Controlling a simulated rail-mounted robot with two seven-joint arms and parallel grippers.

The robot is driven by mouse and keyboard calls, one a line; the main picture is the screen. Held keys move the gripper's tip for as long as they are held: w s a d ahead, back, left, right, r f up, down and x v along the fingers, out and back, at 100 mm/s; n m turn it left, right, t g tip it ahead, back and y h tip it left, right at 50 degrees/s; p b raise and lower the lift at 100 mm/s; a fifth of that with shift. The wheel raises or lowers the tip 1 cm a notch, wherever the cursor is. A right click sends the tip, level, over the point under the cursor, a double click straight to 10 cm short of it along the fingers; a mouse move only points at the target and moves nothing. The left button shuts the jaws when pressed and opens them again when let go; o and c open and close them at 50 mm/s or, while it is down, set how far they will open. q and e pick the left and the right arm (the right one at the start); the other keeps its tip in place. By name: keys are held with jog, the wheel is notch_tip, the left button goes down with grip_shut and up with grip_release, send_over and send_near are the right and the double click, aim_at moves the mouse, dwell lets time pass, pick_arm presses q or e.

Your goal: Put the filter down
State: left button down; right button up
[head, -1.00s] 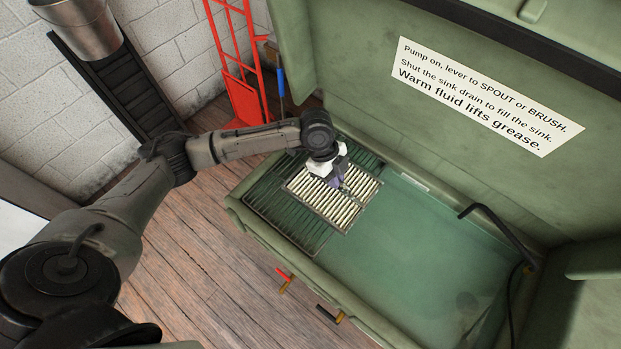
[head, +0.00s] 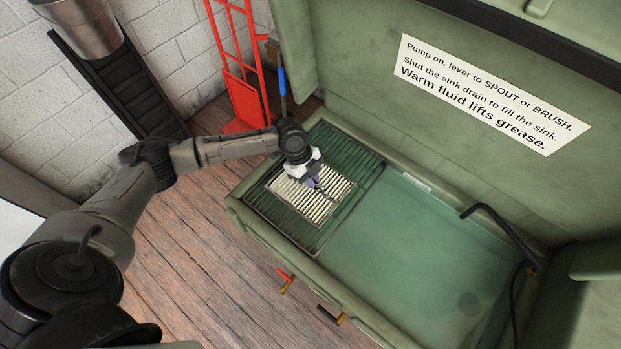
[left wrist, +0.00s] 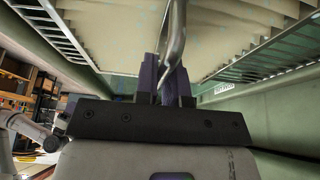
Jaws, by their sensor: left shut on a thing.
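The filter (head: 318,207) is a flat panel with pale slats in a thin metal frame. It lies flat on or just above the left part of the wire rack (head: 358,176); I cannot tell whether it touches. My left gripper (head: 316,184) is over its middle. In the left wrist view the purple fingers (left wrist: 168,78) are shut on the filter's metal handle (left wrist: 175,42), with the pale slats (left wrist: 110,35) filling the top. My right gripper is not in view.
The rack covers the left end of a green wash sink (head: 400,260) with greenish fluid. A black hose (head: 490,213) stands at the right. A sign is on the raised lid. A red hand truck (head: 243,100) stands behind on the left.

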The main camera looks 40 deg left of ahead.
pick_arm(q)
jog(key=shift+f, duration=0.2)
jog(key=shift+f, duration=0.1)
jog(key=c, duration=1.2)
grip_release()
